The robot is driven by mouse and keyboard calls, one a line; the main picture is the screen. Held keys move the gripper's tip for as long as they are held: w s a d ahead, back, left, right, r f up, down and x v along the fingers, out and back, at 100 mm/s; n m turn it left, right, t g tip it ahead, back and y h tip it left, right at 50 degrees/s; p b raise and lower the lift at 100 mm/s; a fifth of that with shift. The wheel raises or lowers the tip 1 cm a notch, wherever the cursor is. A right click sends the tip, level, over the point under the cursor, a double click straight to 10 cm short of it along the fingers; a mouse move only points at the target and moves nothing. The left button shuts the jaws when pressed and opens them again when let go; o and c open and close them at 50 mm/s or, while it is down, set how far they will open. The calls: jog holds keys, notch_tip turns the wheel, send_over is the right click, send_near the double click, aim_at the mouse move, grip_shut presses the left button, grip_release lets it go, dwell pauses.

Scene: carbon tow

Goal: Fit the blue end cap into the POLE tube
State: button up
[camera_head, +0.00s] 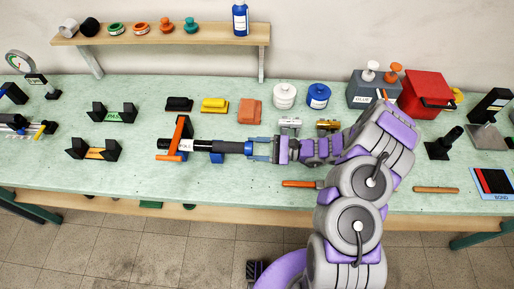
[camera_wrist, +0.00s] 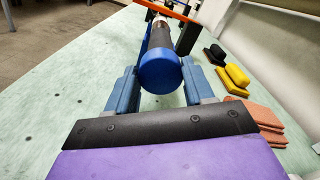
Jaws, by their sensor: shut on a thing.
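The POLE tube (camera_head: 222,147) is a dark tube with a white labelled section, lying level in a holder with an orange clamp (camera_head: 177,137). The blue end cap (camera_head: 249,148) is at the tube's right end, in line with it. In the wrist view the round blue cap (camera_wrist: 160,72) covers the near end of the dark tube (camera_wrist: 159,40). My gripper (camera_head: 258,149) points left along the tube, its blue fingers on either side of the cap and shut on it. The wrist view shows my gripper's fingers (camera_wrist: 160,85) too. How deep the cap sits is hidden.
Black, yellow and salmon blocks (camera_head: 249,111) lie behind the tube. White and blue round containers (camera_head: 318,96) stand further right. An orange-handled tool (camera_head: 299,184) lies in front of my arm. The bench (camera_head: 110,183) is clear at front left.

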jog(key=shift+a+b, duration=0.6)
jog(key=shift+a, duration=0.3)
dwell(1.4)
jog(key=o, duration=1.1)
jog(key=shift+a, duration=0.15)
jog(key=d+p, duration=0.1)
jog(key=d, duration=0.4)
jog(key=d+p, duration=0.1)
jog(key=d, duration=0.5)
jog(key=d+p, duration=0.1)
jog(key=d, duration=0.5)
jog(key=shift+s+d+f, duration=0.1)
jog(key=shift+s+d, duration=0.15)
